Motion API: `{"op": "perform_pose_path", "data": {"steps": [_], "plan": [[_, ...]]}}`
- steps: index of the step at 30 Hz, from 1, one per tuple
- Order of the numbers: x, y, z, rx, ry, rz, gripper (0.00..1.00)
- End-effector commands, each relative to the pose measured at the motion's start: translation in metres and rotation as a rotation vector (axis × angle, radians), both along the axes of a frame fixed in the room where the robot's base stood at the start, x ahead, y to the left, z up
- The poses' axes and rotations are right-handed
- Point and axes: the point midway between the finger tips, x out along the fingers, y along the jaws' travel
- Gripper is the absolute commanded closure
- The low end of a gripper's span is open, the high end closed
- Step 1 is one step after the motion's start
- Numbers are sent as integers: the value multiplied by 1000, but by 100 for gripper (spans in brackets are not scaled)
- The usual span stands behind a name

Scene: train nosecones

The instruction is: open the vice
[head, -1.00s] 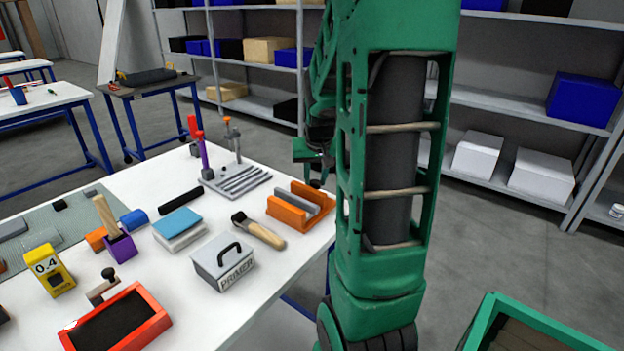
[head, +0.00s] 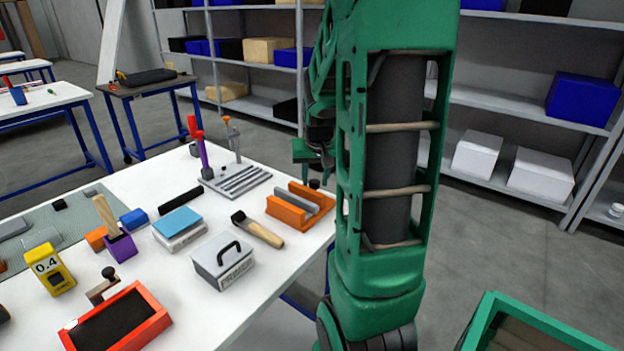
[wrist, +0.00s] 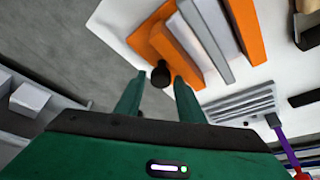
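The vice (head: 300,207) is orange with a grey block between its orange sides. It stands at the right edge of the white table in the head view. In the wrist view the vice (wrist: 178,52) fills the top middle, and its dark round handle knob (wrist: 161,74) sticks out toward me. My gripper (wrist: 160,80) is open and empty, with its two green fingers apart. The knob appears between the fingertips, but I cannot tell whether they reach around it. In the head view my gripper (head: 306,152) is partly hidden behind my arm, just beyond the knob.
A grey grooved plate (head: 238,181), a mallet (head: 260,232) and a grey primer box (head: 223,262) lie near the vice on the white table. Shelves (head: 270,62) stand behind. The floor right of the table is open, with a green crate (head: 530,325) at the bottom right.

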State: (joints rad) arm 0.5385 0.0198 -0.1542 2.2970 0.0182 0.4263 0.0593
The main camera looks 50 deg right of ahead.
Motion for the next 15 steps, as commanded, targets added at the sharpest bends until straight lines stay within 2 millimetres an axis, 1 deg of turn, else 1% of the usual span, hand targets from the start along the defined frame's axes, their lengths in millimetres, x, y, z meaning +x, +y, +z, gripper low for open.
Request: {"op": "perform_pose_path", "data": {"steps": [1,8,11,15], "plan": [[2,5,-2,8,2,11,56],[3,5,-2,6,1,-23,56],[5,6,-2,5,1,-84,56],[5,6,-2,4,2,-211,56]]}}
